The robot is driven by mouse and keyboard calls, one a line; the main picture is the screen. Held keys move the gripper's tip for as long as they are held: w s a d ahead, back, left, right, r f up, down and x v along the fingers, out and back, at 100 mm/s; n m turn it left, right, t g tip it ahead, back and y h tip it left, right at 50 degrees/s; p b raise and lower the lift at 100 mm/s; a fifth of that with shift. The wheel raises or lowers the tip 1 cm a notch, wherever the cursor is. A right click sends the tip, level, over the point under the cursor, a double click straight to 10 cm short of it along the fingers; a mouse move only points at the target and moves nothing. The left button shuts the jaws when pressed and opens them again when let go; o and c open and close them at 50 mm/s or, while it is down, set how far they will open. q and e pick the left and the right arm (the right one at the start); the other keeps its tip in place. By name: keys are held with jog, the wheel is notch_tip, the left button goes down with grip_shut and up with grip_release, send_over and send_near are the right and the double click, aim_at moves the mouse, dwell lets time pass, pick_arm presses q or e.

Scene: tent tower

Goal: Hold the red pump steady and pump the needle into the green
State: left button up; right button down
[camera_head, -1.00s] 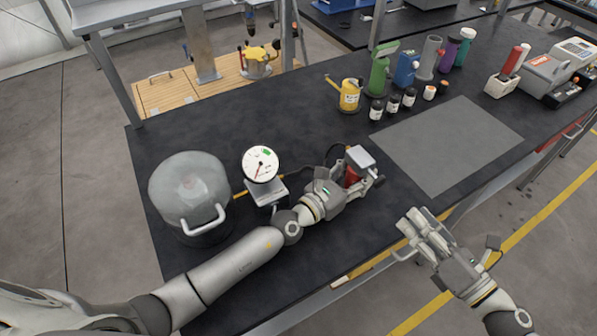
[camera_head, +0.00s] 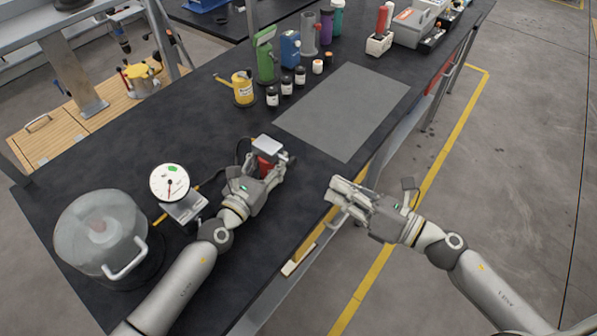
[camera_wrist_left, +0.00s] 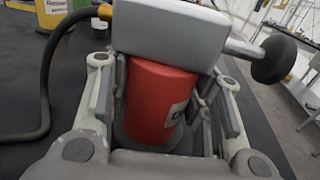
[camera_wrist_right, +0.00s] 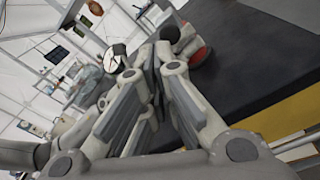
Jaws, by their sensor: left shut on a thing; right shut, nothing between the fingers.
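The red pump (camera_head: 265,167) stands on the black table, with a grey block-shaped head on top. My left gripper (camera_head: 270,178) is shut around its red body; the left wrist view shows the red pump (camera_wrist_left: 160,100) between the fingers, with a black knob on a rod at its right. My right gripper (camera_head: 338,188) is shut and empty, to the right of the pump near the table's front edge. The gauge also shows in the right wrist view (camera_wrist_right: 116,58).
A clear dome chamber (camera_head: 100,230) with a handle stands left of the gauge. A hose runs from the pump. A grey mat (camera_head: 345,110) lies behind the right gripper. A yellow can (camera_head: 243,90), several small bottles and coloured containers stand further back.

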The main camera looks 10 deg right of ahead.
jog(key=shift+s+d+r+n+g+h, duration=0.15)
jog(key=shift+s+d+n+g+h, duration=0.25)
jog(key=shift+d+n, duration=0.4)
jog(key=shift+s+d+r+n+g+h, duration=0.25)
jog(key=shift+s+d+n+h, duration=0.25)
jog(key=shift+n, duration=0.65)
jog(key=shift+s+d+r+n+g+h, duration=0.1)
jog(key=shift+s+d+n+g+h, duration=0.4)
jog(key=shift+n, duration=0.45)
jog(key=shift+w+t, duration=0.15)
jog(key=shift+t, duration=0.1)
send_near(286, 160)
jog(key=w+f, duration=0.1)
jog(key=a+f, duration=0.1)
jog(key=w+f, duration=0.1)
jog(key=f, duration=0.1)
jog(key=shift+w+a+f, duration=0.1)
jog(key=shift+w+a, duration=0.25)
jog(key=shift+a, duration=0.05)
jog(key=shift+w+a, duration=0.35)
